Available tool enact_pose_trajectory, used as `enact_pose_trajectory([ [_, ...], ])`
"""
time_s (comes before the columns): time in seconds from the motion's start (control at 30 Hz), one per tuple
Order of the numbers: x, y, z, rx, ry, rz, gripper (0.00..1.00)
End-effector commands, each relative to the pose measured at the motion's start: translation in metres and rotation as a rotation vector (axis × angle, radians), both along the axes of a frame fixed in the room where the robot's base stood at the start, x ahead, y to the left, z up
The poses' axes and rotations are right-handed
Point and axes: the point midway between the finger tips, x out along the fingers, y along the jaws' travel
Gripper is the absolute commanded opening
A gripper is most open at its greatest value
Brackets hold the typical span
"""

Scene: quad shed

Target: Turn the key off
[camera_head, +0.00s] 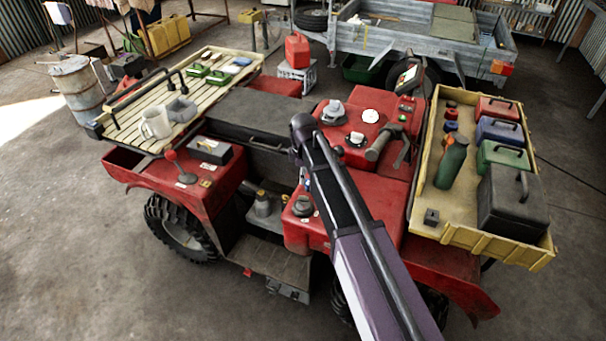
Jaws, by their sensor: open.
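The red quad (418,257) fills the middle of the view. My arm reaches up from the bottom right across the quad, left of these fittings. My gripper does not show.
Floor at lower left is clear.

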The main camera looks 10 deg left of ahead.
Motion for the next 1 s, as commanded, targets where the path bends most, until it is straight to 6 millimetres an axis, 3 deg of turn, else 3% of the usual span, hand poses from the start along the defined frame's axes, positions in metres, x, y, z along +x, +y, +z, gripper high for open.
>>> enact_pose_trajectory([
  [1.0,0.0,0.0,-0.083,0.0,0.0,-0.001,0.49],
])
